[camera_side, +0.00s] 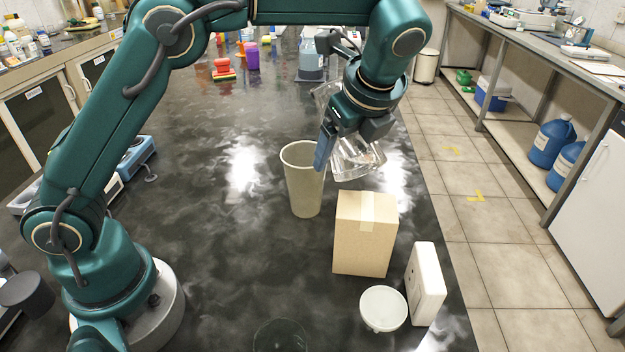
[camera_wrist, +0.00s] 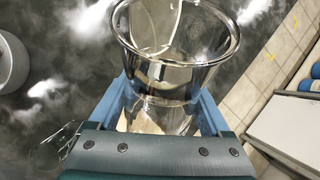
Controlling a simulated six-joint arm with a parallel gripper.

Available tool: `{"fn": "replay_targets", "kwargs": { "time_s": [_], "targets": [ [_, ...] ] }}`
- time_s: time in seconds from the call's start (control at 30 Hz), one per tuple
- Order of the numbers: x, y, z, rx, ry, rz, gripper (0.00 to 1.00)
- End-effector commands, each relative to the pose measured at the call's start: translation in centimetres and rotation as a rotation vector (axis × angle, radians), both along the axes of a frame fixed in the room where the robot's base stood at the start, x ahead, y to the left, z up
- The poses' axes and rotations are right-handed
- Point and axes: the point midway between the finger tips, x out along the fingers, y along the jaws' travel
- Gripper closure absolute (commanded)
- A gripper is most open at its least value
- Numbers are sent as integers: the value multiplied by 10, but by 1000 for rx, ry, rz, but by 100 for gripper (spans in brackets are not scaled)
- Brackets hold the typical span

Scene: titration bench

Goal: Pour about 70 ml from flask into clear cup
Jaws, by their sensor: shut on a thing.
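My gripper (camera_side: 338,148) is shut on a clear glass vessel (camera_side: 357,160), which looks like the flask, and holds it above the bench. In the wrist view the blue fingers (camera_wrist: 168,108) grip both sides of this vessel (camera_wrist: 178,75), its wide round rim towards the top. It looks tilted in the side view; its liquid level cannot be told. A clear glass (camera_side: 280,337), likely the clear cup, stands at the bottom edge of the side view, partly cut off and well away from my gripper. A clear glass thing (camera_wrist: 58,146) shows at lower left in the wrist view.
A tall beige cup (camera_side: 303,185) stands just left of my gripper. A cardboard box (camera_side: 365,235) stands in front of it, with a white bowl (camera_side: 383,309) and a white upright block (camera_side: 427,284) nearby. The bench (camera_side: 225,260) is clear at centre left; its right edge drops to the floor.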

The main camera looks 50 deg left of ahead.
Motion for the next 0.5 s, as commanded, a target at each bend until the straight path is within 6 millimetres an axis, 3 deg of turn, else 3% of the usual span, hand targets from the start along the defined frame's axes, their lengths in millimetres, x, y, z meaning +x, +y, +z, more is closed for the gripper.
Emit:
{"fn": "replay_targets", "kwargs": {
  "time_s": [0.23,0.5],
  "targets": [
    [0,-4,-6,-160,0,3,92],
    [0,-14,4,-335,2,3,92]
  ]
}}
